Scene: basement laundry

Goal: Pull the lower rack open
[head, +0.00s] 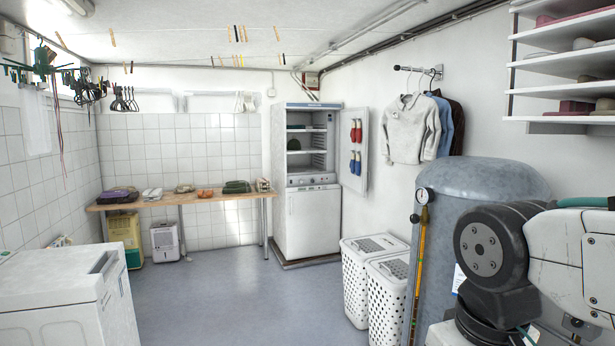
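A tall white cabinet (313,222) stands at the back, right of centre. Its upper door (361,185) is open to the right, with red and blue shoes or mitts hung on its inner face. Inside, an upper rack (306,131) bears a dark item. A lower rack (305,152) sits below it, seemingly pushed in, with a small dark item on it. A control panel (311,180) and a closed lower front are beneath. My gripper is not in view; only part of my arm shows at the right, far from the cabinet.
A wooden bench (222,199) with folded items runs along the back wall. A white appliance (60,290) stands at the front left. Two white baskets (357,290) and a grey tank (460,190) line the right side. The blue-grey floor between is clear.

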